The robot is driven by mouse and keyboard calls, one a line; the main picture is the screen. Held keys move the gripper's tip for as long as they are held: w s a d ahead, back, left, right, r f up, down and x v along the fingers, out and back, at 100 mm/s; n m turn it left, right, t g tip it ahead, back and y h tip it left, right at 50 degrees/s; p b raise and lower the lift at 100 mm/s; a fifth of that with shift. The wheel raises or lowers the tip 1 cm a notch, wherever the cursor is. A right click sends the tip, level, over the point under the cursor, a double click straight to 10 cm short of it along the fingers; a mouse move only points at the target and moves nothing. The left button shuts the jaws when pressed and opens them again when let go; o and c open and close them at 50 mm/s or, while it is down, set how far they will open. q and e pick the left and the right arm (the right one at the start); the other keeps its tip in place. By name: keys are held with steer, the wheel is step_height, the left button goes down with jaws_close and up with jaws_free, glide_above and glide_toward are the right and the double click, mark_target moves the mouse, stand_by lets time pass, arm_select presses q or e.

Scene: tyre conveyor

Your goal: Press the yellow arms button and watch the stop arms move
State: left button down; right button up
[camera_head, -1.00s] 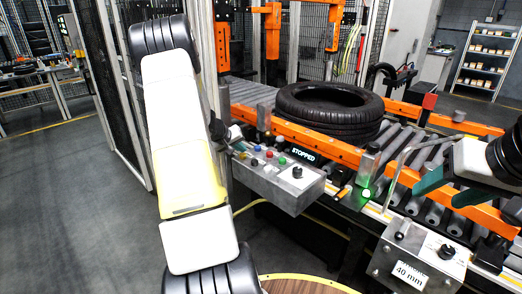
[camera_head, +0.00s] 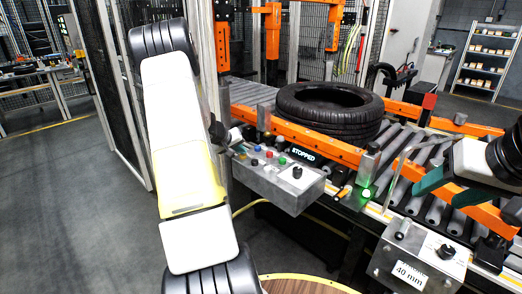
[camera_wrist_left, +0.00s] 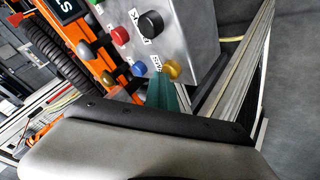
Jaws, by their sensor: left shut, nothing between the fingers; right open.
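The yellow arms button (camera_wrist_left: 173,70) sits at the near corner of the grey control box (camera_head: 290,190), beside a small label. My left gripper (camera_wrist_left: 161,84) is shut and empty, its teal fingertips close beside the yellow button in the left wrist view. I cannot tell whether they touch it. In the head view my left arm partly hides that gripper. The box display (camera_head: 303,154) reads STOPPED. The stop arms cannot be clearly told apart. My right gripper (camera_head: 432,178) is open and empty at the right, above the conveyor's near side.
A black tyre (camera_head: 328,108) lies flat on the roller conveyor (camera_head: 415,150) behind orange rails. A blue button (camera_wrist_left: 139,69) and a red button (camera_wrist_left: 119,35) are near the yellow one. A lit green lamp (camera_head: 366,193) and a box marked 40 mm (camera_head: 420,258) are to the right.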

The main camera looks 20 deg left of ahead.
mark_target(242, 156)
arm_select(q)
steer(key=shift+r, duration=3.35)
steer(key=shift+d, duration=0.1)
